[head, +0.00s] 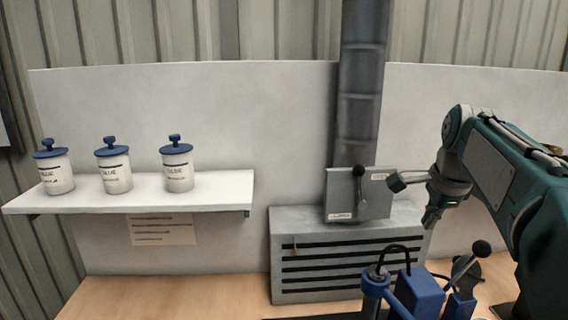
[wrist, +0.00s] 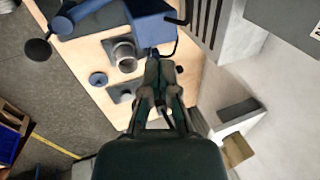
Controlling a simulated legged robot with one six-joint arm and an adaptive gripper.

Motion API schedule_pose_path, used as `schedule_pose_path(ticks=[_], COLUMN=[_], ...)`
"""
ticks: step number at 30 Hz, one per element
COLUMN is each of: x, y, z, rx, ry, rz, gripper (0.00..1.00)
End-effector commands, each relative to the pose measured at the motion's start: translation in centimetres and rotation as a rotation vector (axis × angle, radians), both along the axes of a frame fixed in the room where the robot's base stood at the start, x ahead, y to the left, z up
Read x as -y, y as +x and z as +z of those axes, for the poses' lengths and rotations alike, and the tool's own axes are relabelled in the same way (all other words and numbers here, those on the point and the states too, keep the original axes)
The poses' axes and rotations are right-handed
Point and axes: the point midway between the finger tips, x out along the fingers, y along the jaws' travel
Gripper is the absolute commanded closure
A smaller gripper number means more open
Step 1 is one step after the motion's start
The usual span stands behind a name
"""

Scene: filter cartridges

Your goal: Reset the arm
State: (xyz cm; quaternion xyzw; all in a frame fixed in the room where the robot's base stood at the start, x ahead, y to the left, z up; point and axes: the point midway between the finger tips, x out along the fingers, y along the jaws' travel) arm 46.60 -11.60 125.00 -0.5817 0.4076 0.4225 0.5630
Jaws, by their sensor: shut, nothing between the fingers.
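My gripper (wrist: 160,68) is shut and empty in the wrist view, its fingertips together above the wooden bench (wrist: 85,62). In the head view my arm comes in from the right, bent at the elbow, and my gripper (head: 431,220) hangs pointing down in front of the grey cabinet. It appears clear of the blue apparatus (head: 420,290) below it. Three white canisters with blue knobbed lids (head: 57,175) (head: 116,175) (head: 177,172) stand upright on the white wall shelf (head: 225,190) at the left.
A slotted grey cabinet (head: 290,240) with a black-knobbed hinged panel (head: 350,205) stands under a dark duct (head: 362,90). A black-knobbed lever (head: 465,268) rises beside the blue apparatus. A grey cylinder (wrist: 124,56) and blue disc (wrist: 98,79) are on the bench, whose left part is clear.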

Motion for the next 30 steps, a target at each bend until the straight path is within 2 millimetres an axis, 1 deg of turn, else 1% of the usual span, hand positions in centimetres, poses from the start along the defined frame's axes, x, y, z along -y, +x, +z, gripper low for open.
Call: schedule_pose_path(ticks=[1,6,14,21,27,30], x=[-1.0,-3.6,-6.9,-9.3,-10.8,-11.3], y=[-1.1,-4.3,-9.6,-14.6,-18.6,-20.1], z=[-0.1,-1.2,-3.9,-7.5,-11.1,-12.8], rx=[0.007,0.033,0.067,0.098,0.124,0.132], ry=[-0.024,-0.109,-0.248,-0.384,-0.502,-0.554], rz=[0.064,0.287,0.629,0.943,1.202,1.309], gripper=[1.0,1.0,1.0,1.0,1.0,1.0])
